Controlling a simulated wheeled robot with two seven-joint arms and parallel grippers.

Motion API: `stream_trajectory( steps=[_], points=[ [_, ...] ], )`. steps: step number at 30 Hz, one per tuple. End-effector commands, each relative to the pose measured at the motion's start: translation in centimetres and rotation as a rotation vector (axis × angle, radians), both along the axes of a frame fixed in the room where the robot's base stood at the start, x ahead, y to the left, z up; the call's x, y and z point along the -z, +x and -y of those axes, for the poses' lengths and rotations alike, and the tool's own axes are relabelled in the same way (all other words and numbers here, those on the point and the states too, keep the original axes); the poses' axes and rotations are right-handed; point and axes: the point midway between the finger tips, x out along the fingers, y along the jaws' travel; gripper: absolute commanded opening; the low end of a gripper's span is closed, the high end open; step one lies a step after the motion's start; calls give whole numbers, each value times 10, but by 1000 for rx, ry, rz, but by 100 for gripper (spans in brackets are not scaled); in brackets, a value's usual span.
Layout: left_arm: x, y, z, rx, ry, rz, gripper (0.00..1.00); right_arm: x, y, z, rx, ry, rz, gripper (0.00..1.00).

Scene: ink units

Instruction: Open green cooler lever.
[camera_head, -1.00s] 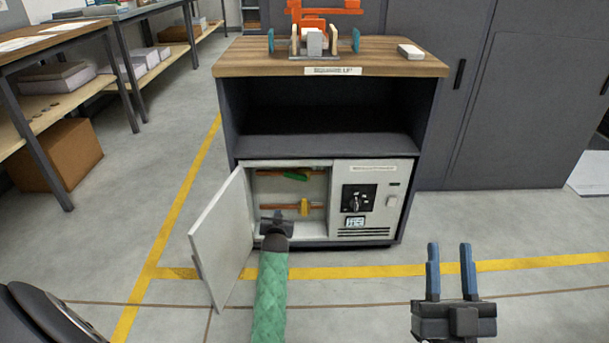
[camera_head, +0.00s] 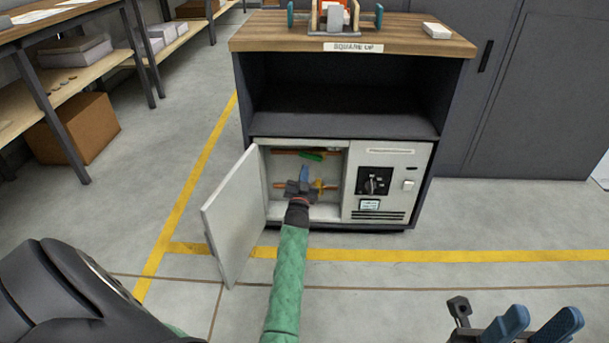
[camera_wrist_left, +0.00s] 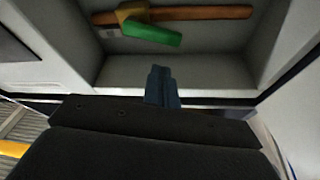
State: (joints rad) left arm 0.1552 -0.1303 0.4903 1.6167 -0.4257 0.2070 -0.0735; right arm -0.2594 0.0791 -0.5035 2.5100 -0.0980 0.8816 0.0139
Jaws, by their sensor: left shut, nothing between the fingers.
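The green lever (camera_head: 312,155) sits on the upper copper pipe (camera_head: 285,152) inside the open cabinet compartment. In the left wrist view the green lever (camera_wrist_left: 152,33) slants slightly off the pipe (camera_wrist_left: 205,13), beside a yellow part. My left gripper (camera_head: 304,172) is inside the opening, below the green lever and apart from it. Its blue fingers (camera_wrist_left: 162,85) are shut together and empty. A yellow lever (camera_head: 320,186) on the lower pipe is partly hidden by this gripper. My right gripper (camera_head: 541,316) is open and empty at the bottom right, away from the cabinet.
The cabinet door (camera_head: 235,215) stands open to the left of my left arm. A panel with a black dial (camera_head: 375,181) is right of the compartment. An empty shelf (camera_head: 340,115) lies above. The floor in front is clear.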

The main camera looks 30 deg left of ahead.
Motion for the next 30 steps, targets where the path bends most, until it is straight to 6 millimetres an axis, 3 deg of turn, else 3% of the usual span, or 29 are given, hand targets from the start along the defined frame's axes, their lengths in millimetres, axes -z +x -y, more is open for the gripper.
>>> stream_trajectory(
  steps=[6, 13, 30],
  points=[
    [-10, 33, -16, 0, 0, 1, 0, 15, 1, -3, 6, -21, -8, 36],
    [-19, 56, -27, 0, -1, 0, 0, 24, 1, -5, 13, -37, -11, 36],
    [-20, 62, -31, 0, -20, 9, 0, 26, 2, -6, 14, -44, -16, 36]
  ],
)
